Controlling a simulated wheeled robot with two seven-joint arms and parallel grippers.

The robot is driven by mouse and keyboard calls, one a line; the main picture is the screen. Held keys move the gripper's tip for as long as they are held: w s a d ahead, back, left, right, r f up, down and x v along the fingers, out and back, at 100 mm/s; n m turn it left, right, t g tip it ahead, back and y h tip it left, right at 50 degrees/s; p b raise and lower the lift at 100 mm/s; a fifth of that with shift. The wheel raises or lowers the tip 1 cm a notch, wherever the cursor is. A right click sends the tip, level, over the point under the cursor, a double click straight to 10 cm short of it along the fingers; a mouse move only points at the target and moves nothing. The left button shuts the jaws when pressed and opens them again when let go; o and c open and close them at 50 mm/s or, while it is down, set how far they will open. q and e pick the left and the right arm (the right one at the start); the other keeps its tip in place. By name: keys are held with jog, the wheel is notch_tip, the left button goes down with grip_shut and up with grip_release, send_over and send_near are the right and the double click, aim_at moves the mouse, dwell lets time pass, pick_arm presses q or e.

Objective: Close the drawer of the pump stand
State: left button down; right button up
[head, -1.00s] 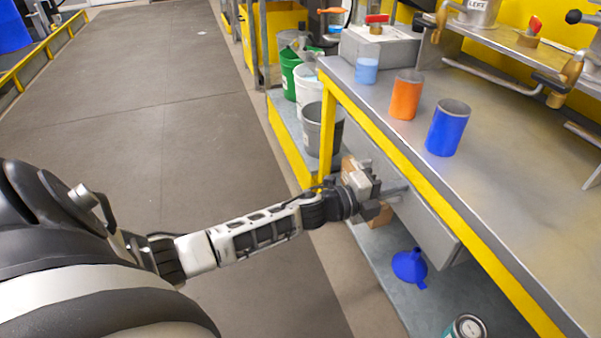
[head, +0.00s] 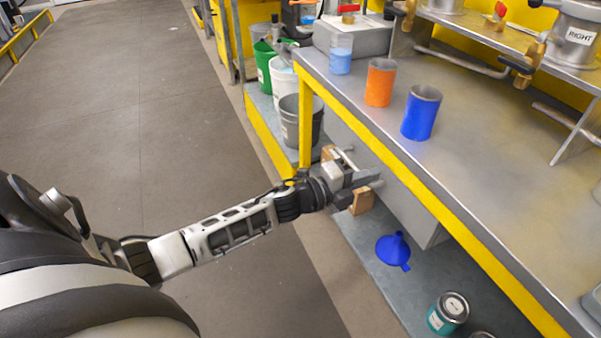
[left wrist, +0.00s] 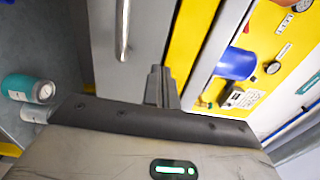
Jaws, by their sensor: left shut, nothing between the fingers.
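The pump stand (head: 480,135) has a grey metal top with a yellow front edge. The grey drawer front (head: 405,208) shows below that edge; how far it stands out is hard to tell from above. In the left wrist view the drawer front (left wrist: 142,60) is close, with a silver bar handle (left wrist: 123,30) to the left of the fingers. My left gripper (head: 372,180) is shut and empty at the drawer front, and its fingers show in the wrist view (left wrist: 160,85). I cannot tell whether they touch it. My right gripper is out of view.
Blue (head: 421,113) and orange (head: 380,82) cups stand on the top. A blue funnel (head: 393,249) and a teal-labelled can (head: 447,313) are on the lower shelf. Buckets (head: 300,121) stand past the stand's far end. The floor to the left (head: 110,130) is clear.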

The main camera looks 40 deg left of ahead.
pick_arm(q)
jog(key=v, duration=1.1)
jog(key=shift+a+p, duration=0.15)
jog(key=shift+p, duration=0.15)
